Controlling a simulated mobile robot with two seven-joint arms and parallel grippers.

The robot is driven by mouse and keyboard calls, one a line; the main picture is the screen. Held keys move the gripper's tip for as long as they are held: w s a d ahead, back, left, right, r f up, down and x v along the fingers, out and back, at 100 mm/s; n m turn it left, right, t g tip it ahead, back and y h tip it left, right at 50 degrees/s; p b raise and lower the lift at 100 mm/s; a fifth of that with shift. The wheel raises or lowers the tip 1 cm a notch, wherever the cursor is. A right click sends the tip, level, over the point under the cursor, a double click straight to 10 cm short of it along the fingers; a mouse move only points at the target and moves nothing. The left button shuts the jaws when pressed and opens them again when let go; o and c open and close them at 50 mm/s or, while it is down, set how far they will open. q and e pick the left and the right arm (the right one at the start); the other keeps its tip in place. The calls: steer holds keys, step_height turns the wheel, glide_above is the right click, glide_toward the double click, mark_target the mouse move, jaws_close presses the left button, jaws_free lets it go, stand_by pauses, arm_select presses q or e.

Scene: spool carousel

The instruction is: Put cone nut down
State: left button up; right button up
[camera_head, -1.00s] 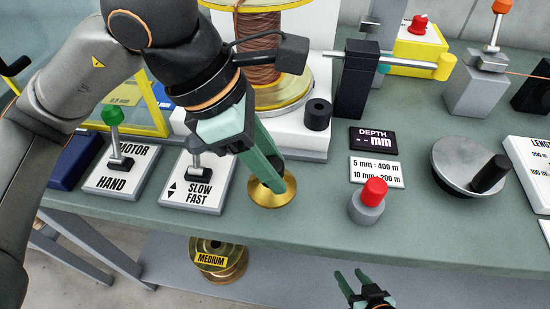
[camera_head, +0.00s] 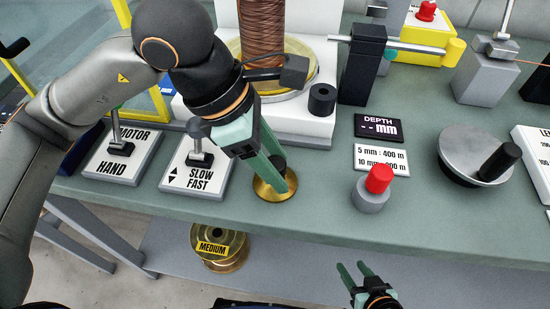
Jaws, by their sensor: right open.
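The cone nut (camera_head: 270,190) is a brass-coloured flanged piece with a dark top, at the front edge of the green bench. My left gripper (camera_head: 279,172) reaches down over it from the upper left, its green fingers on either side of the dark top and closed on it. The near finger hides part of the nut. The nut's flange is at the bench surface; whether it bears fully on it is hard to tell. My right gripper (camera_head: 357,272) is open and empty, low in front of the bench.
The slow/fast switch plate (camera_head: 200,172) is just left of the nut. The white spool base (camera_head: 312,122) with a black knob (camera_head: 321,99) stands behind. A red button (camera_head: 379,179) is to the right. A brass spool labelled MEDIUM (camera_head: 218,247) is below the bench.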

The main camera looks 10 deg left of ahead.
arm_select(q)
steer(key=shift+o, duration=0.9)
steer(key=shift+a+r+p, duration=0.1)
steer(key=shift+r+p, duration=0.2)
steer(key=shift+r, duration=0.15)
steer(key=p+v, duration=0.1)
steer(key=v, duration=1)
steer(key=shift+r, duration=0.2)
steer(key=shift+s+a, duration=0.1)
steer(key=shift+s, duration=0.05)
